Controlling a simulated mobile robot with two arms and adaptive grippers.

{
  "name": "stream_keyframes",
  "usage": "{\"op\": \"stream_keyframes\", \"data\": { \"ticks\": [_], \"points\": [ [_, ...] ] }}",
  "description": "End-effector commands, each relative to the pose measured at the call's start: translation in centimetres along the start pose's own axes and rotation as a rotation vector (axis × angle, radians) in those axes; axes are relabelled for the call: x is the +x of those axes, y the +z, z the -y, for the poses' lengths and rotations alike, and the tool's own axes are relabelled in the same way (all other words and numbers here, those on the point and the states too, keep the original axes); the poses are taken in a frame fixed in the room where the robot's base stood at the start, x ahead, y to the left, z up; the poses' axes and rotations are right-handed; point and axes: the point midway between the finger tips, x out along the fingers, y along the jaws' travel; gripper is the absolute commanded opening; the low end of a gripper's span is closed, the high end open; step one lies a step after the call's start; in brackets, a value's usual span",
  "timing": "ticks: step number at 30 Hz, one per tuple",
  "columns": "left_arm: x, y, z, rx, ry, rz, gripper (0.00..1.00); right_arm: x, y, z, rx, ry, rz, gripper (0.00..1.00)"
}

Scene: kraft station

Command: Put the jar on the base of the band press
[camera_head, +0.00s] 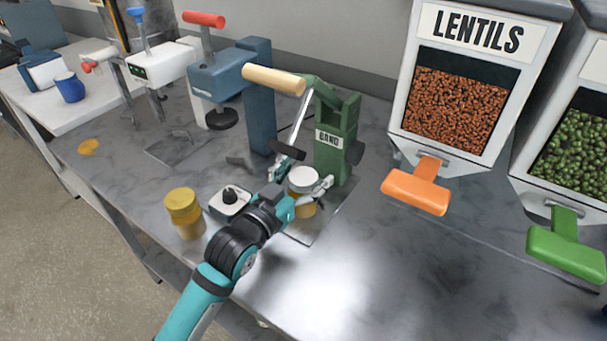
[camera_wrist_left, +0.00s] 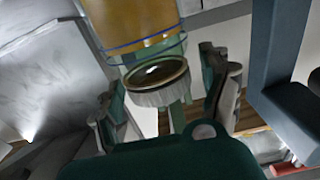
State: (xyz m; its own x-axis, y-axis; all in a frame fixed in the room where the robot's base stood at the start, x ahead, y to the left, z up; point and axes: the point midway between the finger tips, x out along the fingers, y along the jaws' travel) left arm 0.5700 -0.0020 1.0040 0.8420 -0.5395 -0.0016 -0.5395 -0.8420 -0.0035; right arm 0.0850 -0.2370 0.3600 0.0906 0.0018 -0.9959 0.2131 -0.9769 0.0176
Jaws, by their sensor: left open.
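An amber jar with a white lid (camera_head: 303,179) stands upright on the flat metal base plate (camera_head: 302,237) of the green band press (camera_head: 333,150). My left gripper (camera_head: 300,186) is open, with its fingers on either side of the jar. My forearm and fingers hide part of the jar and plate in the head view. My right gripper is not in view.
A jar with a yellow lid (camera_head: 184,205) and a small white tray with a black knob (camera_head: 230,202) stand left of my gripper. A blue press (camera_head: 258,100) stands behind. Lentil (camera_head: 455,105) and green dispensers are at right. The front right counter is clear.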

Motion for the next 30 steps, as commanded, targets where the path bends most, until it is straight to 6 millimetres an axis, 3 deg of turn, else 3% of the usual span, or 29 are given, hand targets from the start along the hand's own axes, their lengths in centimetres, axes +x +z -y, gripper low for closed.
{"op": "stream_keyframes", "data": {
  "ticks": [5, 21, 30],
  "points": [
    [-0.7, -0.2, 0.0, 0.000, -0.001, 0.001, 0.79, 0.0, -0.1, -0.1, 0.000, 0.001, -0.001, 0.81],
    [-10.8, -0.1, 0.0, 0.000, 0.000, 0.003, 0.79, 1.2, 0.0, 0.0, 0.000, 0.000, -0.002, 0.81],
    [-12.0, -0.3, 0.0, 0.000, 0.001, 0.000, 0.79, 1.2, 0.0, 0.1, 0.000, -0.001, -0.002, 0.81]
  ]
}}
